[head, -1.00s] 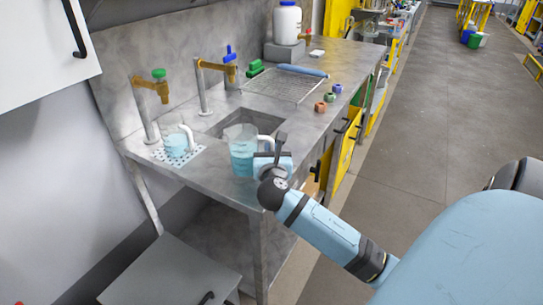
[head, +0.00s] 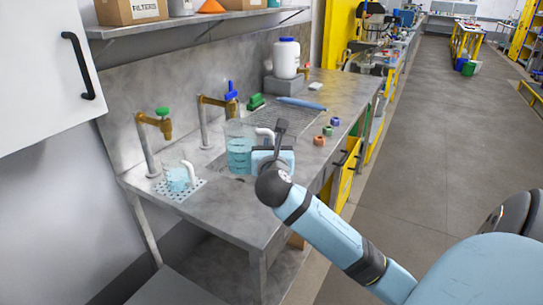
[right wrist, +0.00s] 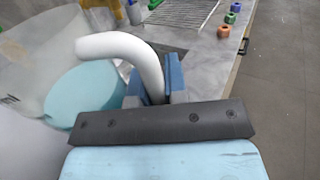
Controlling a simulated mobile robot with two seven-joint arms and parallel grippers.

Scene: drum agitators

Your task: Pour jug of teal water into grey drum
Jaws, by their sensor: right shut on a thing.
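A clear jug of teal water (head: 238,158) with a white handle is in front of my right gripper (head: 268,155) in the head view. My right gripper is shut on the jug's white handle. The jug looks upright, held above the counter by the sink. In the right wrist view, the handle (right wrist: 150,70) curves between the fingers and the teal water surface (right wrist: 85,95) looks level inside the jug. I see no grey drum in these frames. My left gripper is not in view.
Brass taps (head: 155,124) rise behind. A white bottle (head: 287,58) stands on a grey block. A shelf (head: 180,22) overhangs the counter. The floor at right (head: 420,170) is clear.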

